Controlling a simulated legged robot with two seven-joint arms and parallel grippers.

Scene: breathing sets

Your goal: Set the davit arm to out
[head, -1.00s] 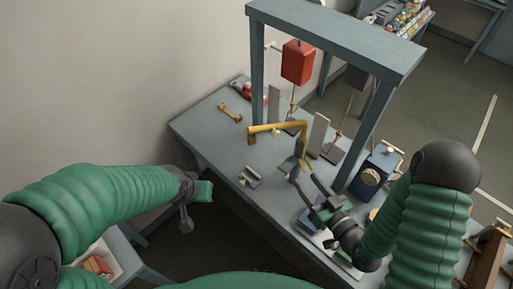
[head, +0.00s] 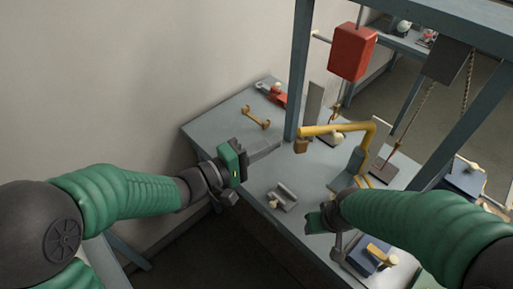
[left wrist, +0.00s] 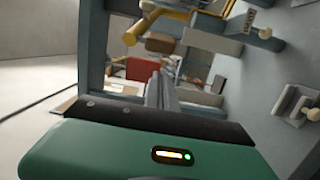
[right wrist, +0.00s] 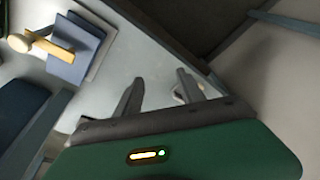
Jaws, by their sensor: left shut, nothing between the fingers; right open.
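The davit arm, a yellow bent tube (head: 335,129), stands on the bench with its long part reaching left to a brown block end (head: 301,146). Part of it also shows at the top of the left wrist view (left wrist: 140,25). My left gripper (head: 274,146) is shut and empty, its fingers pointing right, just left of the block end and apart from it. Its shut fingers show in the left wrist view (left wrist: 160,88). My right gripper is open and empty in the right wrist view (right wrist: 158,80), low over the bench's front part.
A grey-blue frame post (head: 299,75) stands just behind the davit's end. A red block (head: 352,52) and a dark block (head: 447,62) hang from the frame. A grey bracket (head: 284,195) and a blue box with a yellow handle (head: 372,258) lie near the front edge.

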